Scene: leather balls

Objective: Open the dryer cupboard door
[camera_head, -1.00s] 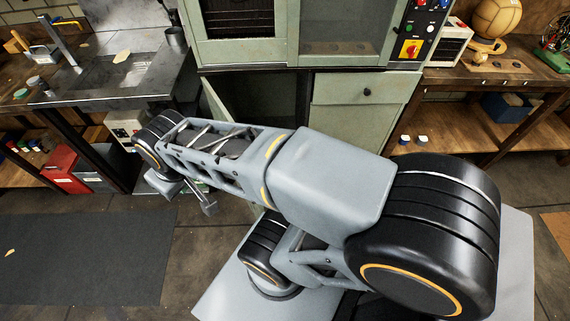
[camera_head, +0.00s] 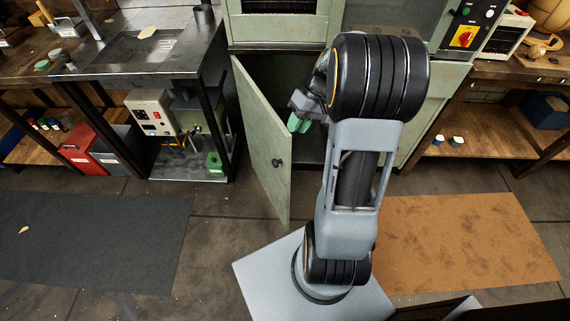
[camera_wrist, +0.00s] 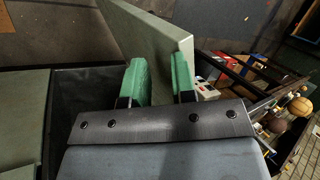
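The pale green dryer cupboard door (camera_head: 262,145) stands swung well open, hinged at its left side, with a dark round knob (camera_head: 279,162) on its face. The dark cupboard interior (camera_head: 312,150) shows to its right. My gripper (camera_head: 298,123), with green fingertips, is near the opening, to the right of the door in the head view. In the wrist view, my gripper (camera_wrist: 159,82) has its two green fingers apart with nothing held between them. The door (camera_wrist: 150,35) lies beyond the fingers there. I cannot tell whether a finger touches it.
A metal bench (camera_head: 140,55) stands left of the cupboard, with a red box (camera_head: 85,148) below. A wooden workbench (camera_head: 500,75) is at the right. A dark mat (camera_head: 90,240) and a brown mat (camera_head: 465,240) lie on the floor.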

